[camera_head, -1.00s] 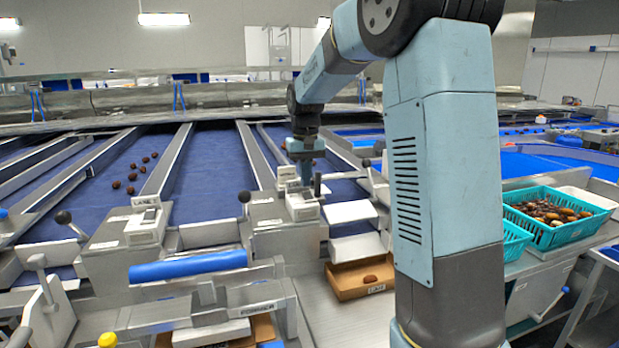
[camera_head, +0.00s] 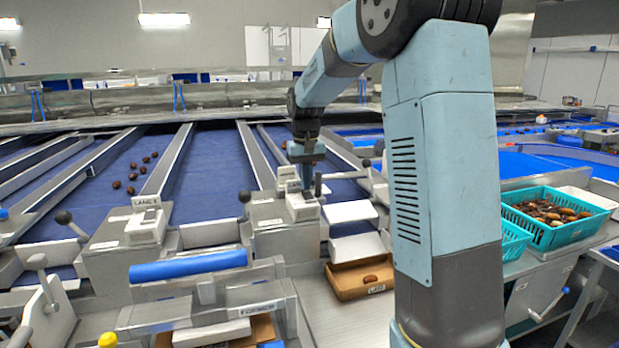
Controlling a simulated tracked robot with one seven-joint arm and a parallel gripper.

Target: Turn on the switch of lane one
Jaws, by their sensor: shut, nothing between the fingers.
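A white switch box (camera_head: 302,209) sits on a grey housing in the middle of the view, with a small label plate (camera_head: 286,173) behind it, partly covered. My gripper (camera_head: 307,193) points straight down over this box, its fingers shut and empty. The fingertips are at the top of the box; whether they touch the switch I cannot tell. The rocker is largely hidden by the fingers. A second white switch box (camera_head: 146,228) with a "LANE" label (camera_head: 146,201) stands to the left; its number is too small to read surely.
Black-knobbed levers (camera_head: 244,197) stand beside the housings. Several dates (camera_head: 131,176) lie on the left blue belt. A cardboard box (camera_head: 345,291) with a date sits below the white chutes. A teal basket of dates (camera_head: 549,238) stands at right.

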